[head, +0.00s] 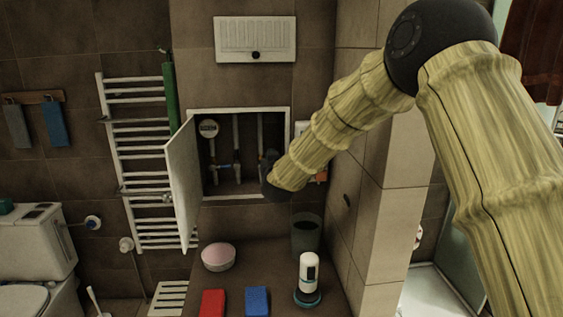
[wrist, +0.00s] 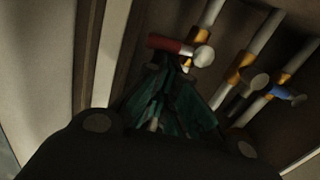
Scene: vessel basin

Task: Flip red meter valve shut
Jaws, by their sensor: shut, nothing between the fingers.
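The red meter valve's lever (wrist: 170,45) shows in the wrist view, with a pale round end (wrist: 203,57) beside brass fittings on a pale pipe. The lever sticks out to the left, across the line of that pipe. My gripper (wrist: 170,68) has its dark green fingers together, with the tips just below the lever in the picture. I cannot tell whether they touch it. In the head view my gripper (head: 267,172) reaches the right side of the open wall cabinet (head: 248,197). The red lever is hidden there behind my wrist.
A blue-handled valve (wrist: 285,95) and a middle valve (wrist: 250,82) sit on neighbouring pipes. The cabinet door (head: 183,180) stands open to the left. A round meter (head: 208,128) is inside. A tiled wall corner (head: 375,200) is close on the right.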

